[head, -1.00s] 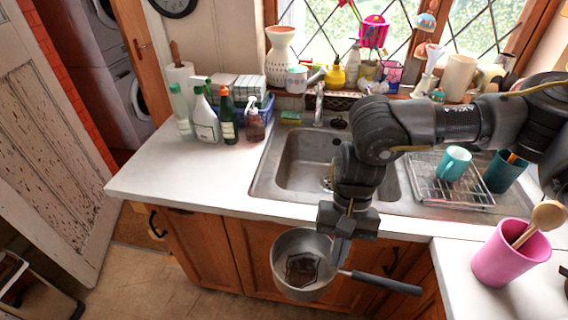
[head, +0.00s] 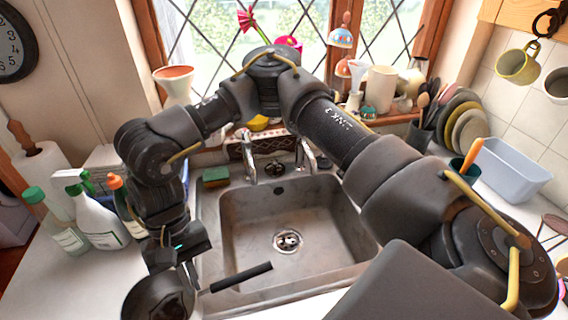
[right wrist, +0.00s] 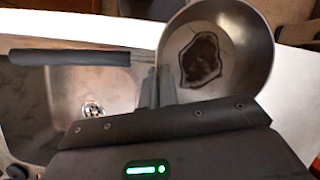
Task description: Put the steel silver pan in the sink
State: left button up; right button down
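The steel silver pan (head: 158,299) is at the lower left of the head view, with a dark patch inside that shows in the right wrist view (right wrist: 222,50). Its dark handle (head: 241,277) points right, over the sink's left front part. My right gripper (head: 188,274) is shut on the pan at its rim near the handle; its fingers also show in the right wrist view (right wrist: 156,88). The pan body is left of the sink (head: 255,222), near the counter's front edge. The basin is empty, with a round drain. My left gripper is not in view.
Several bottles (head: 98,222) stand on the counter left of the sink, close to my right arm. A tap (head: 249,160) and a green sponge (head: 215,177) are behind the basin. A pale blue tub (head: 515,170) and plates (head: 462,122) stand at the right.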

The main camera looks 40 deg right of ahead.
jog(key=d+f+p, duration=0.2)
jog(key=d+p, duration=0.7)
jog(key=d, duration=1.3)
notch_tip(320, 180, down, 7)
jog(key=d+m+y+b, duration=0.1)
jog(key=d+m+b, duration=0.2)
jog(key=b, duration=0.3)
jog(key=shift+s+r+m+t+b, duration=0.2)
jog(key=shift+s+m+t+b, duration=0.1)
jog(key=shift+s+m, duration=0.15)
